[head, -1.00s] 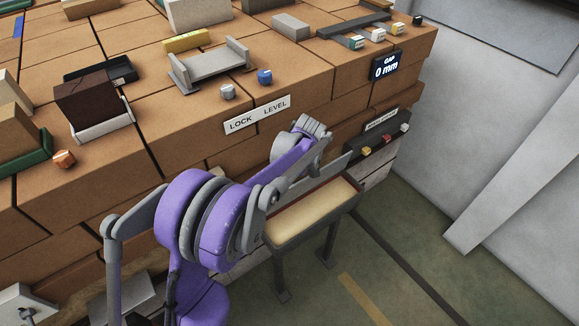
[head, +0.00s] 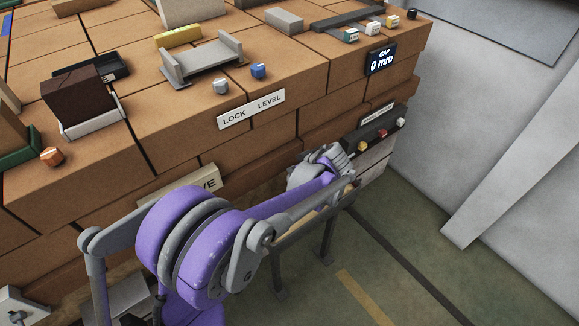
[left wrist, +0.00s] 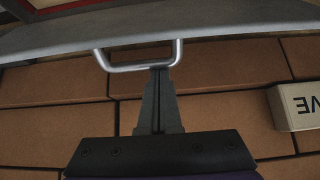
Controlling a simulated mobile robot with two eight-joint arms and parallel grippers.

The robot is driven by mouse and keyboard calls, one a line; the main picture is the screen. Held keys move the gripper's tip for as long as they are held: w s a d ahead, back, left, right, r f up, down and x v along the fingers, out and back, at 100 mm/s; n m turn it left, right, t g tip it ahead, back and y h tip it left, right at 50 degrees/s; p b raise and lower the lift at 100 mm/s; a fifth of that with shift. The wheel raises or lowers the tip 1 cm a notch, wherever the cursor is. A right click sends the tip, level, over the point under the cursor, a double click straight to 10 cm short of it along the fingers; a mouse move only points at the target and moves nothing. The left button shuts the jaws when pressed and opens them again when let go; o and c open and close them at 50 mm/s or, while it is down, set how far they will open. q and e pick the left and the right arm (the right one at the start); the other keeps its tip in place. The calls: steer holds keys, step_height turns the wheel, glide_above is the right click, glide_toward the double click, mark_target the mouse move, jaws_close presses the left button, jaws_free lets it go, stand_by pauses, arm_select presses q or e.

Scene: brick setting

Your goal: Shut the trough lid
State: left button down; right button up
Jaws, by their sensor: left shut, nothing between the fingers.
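The trough (head: 297,228) stands on dark legs against the brick wall, mostly hidden behind my left arm in the head view. In the left wrist view, a grey lid (left wrist: 230,20) shows as a broad curved band with a silver U-shaped handle (left wrist: 140,68). A red edge and pale inside of the trough (left wrist: 20,50) show beyond it, so the lid looks open; its exact angle I cannot tell. My left gripper (left wrist: 160,72) is shut and empty, its fingertips at the handle's bar; whether they touch, I cannot tell. My right gripper is not in view.
The brick wall (head: 290,125) rises close behind the trough. A panel with coloured knobs (head: 375,138) is just right of my left wrist. Open floor (head: 430,270) lies to the right.

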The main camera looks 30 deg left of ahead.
arm_select(q)
steer(key=s+d+f+t+y+b, duration=0.3)
steer(key=d+f+y+b, duration=0.2)
steer(key=d+y+b, duration=0.3)
steer(key=shift+v, duration=0.8)
steer(key=shift+s+f, duration=0.15)
steer(key=shift+f, duration=0.2)
steer(key=shift+d+b, duration=0.15)
steer(key=shift+b, duration=0.15)
